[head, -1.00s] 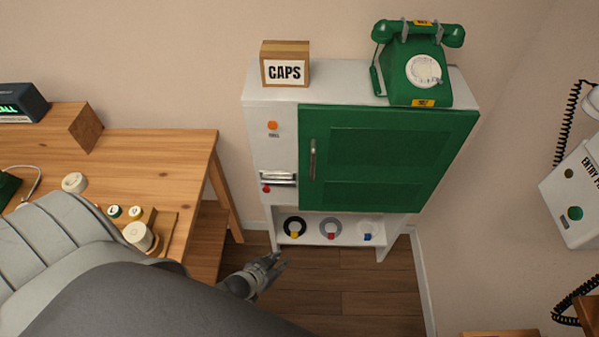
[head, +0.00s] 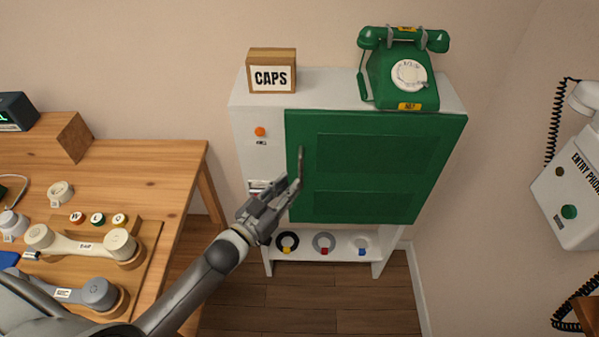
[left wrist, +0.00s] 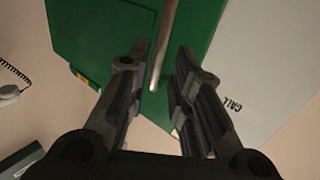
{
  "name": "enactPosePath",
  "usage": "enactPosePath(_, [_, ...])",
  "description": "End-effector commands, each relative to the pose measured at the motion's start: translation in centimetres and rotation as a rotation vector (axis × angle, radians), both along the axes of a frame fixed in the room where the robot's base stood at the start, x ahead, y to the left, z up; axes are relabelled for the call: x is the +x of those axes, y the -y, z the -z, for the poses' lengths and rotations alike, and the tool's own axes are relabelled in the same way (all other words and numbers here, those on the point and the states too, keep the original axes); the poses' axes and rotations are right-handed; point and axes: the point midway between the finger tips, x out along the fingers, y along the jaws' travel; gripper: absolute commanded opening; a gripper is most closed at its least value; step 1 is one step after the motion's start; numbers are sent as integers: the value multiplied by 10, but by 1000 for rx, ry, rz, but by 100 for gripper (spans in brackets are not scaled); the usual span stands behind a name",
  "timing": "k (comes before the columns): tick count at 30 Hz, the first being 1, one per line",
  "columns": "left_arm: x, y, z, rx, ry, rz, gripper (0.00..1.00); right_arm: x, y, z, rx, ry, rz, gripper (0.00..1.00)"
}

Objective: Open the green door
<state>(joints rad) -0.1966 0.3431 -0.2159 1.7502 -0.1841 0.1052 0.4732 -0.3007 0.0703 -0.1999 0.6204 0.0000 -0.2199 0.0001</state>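The green door (head: 375,165) fills the front of a white cabinet (head: 250,120) and looks closed. Its upright metal handle (head: 301,165) is near the door's left edge. My left gripper (head: 288,187) is at the handle's lower end. In the left wrist view the left gripper (left wrist: 163,62) is open, with the handle (left wrist: 163,45) between its two fingers and a gap on both sides. The green door (left wrist: 90,35) lies behind them. My right gripper is in neither view.
A green dial phone (head: 402,75) and a CAPS box (head: 271,72) stand on the cabinet. Several rings lie on the shelf (head: 345,256) below the door. A wooden table (head: 150,160) with handsets is at left. A white entry phone (head: 572,195) hangs at right.

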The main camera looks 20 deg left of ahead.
Motion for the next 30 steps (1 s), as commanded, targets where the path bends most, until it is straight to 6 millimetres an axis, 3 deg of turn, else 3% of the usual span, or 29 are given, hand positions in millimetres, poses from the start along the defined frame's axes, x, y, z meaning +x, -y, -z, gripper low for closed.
enactPosePath(3, [22, 7, -2, -2, 0, -1, 21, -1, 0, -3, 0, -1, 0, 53])
enactPosePath(9, [47, 15, -1, 0, 0, -1, 21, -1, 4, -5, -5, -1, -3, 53])
enactPosePath(23, [58, 19, 1, 0, -2, 0, 21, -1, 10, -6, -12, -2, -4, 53])
enactPosePath(28, [58, 19, 1, 0, -2, 0, 2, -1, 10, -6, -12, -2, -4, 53])
enactPosePath(30, [58, 19, 1, 0, -2, 0, 0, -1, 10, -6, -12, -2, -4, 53])
